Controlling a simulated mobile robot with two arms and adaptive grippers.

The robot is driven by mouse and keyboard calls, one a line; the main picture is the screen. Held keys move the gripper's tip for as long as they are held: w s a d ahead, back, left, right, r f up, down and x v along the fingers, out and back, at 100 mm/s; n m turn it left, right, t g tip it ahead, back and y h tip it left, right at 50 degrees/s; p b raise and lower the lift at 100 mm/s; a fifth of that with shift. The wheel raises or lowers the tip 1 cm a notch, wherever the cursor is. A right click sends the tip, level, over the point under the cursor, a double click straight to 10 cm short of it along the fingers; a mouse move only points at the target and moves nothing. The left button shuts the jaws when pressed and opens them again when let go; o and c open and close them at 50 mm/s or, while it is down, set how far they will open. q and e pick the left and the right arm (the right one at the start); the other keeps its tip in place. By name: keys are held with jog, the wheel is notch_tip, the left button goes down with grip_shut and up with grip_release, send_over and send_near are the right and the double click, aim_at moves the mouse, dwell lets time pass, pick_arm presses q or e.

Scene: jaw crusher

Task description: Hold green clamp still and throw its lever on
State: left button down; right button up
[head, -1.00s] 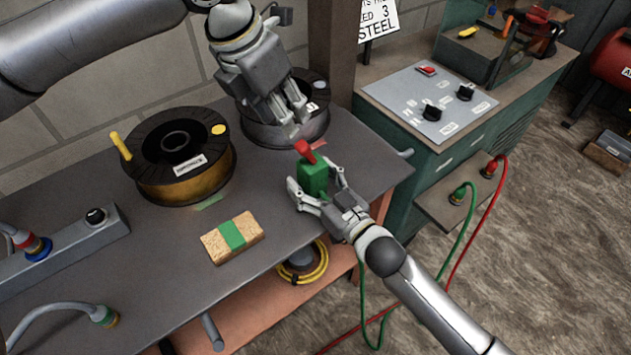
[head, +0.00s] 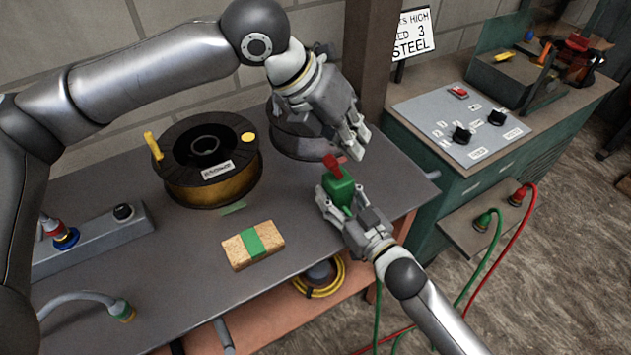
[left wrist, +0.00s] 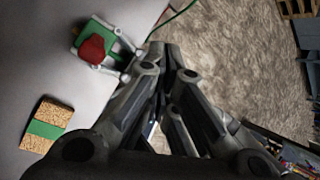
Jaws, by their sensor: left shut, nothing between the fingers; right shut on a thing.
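The green clamp (head: 339,188) stands at the right end of the grey bench with its red lever (head: 333,163) on top, tilted toward the upper left in the head view. My right gripper (head: 343,208) is shut on the clamp body from the front right. My left gripper (head: 358,146) is shut and empty, above and to the right of the lever, apart from it. In the left wrist view the clamp (left wrist: 84,33) and lever (left wrist: 93,50) lie at the upper left, beyond my left fingers (left wrist: 168,50). The right gripper's fingers partly hide the clamp.
A cork-coloured block with a green band (head: 252,245) lies on the bench (head: 180,270). Wire spools (head: 205,185) stand behind it. A green cabinet with a control panel (head: 462,125) stands to the right. Green and red cables (head: 524,250) hang from its shelf.

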pick_arm(q)
jog(key=s+d+r+n+t+h, duration=0.25)
jog(key=d+r+n+h, duration=0.45)
jog(key=n+h, duration=0.75)
jog(key=a+n+t+y, duration=0.1)
jog(key=a+n+t, duration=0.3)
jog(key=n, duration=0.6)
jog(key=a+n+t+y, duration=0.1)
jog(key=a+n+t, duration=0.1)
jog(key=n+t, duration=0.55)
jog(key=s+a+f+n+t+y, duration=0.1)
jog(key=s+a+f+n+y, duration=0.2)
jog(key=f+n, duration=0.4)
jog(key=s+a+f+n+t+y, duration=0.2)
jog(key=f+n+y, duration=0.6)
jog(key=n, duration=0.4)
jog(key=s+a+f+n+t+y, duration=0.1)
jog(key=s+a+f+n+y, duration=0.3)
jog(key=n, duration=0.6)
jog(key=shift+s+a+f+t+y, duration=0.15)
jog(key=shift+a+f+y, duration=0.35)
jog(key=shift+a+f, duration=0.3)
jog(key=shift+w+a+f+t+y, duration=0.15)
jog(key=shift+a+f+y, duration=0.35)
jog(key=shift+f, duration=0.45)
jog(key=shift+s, duration=0.1)
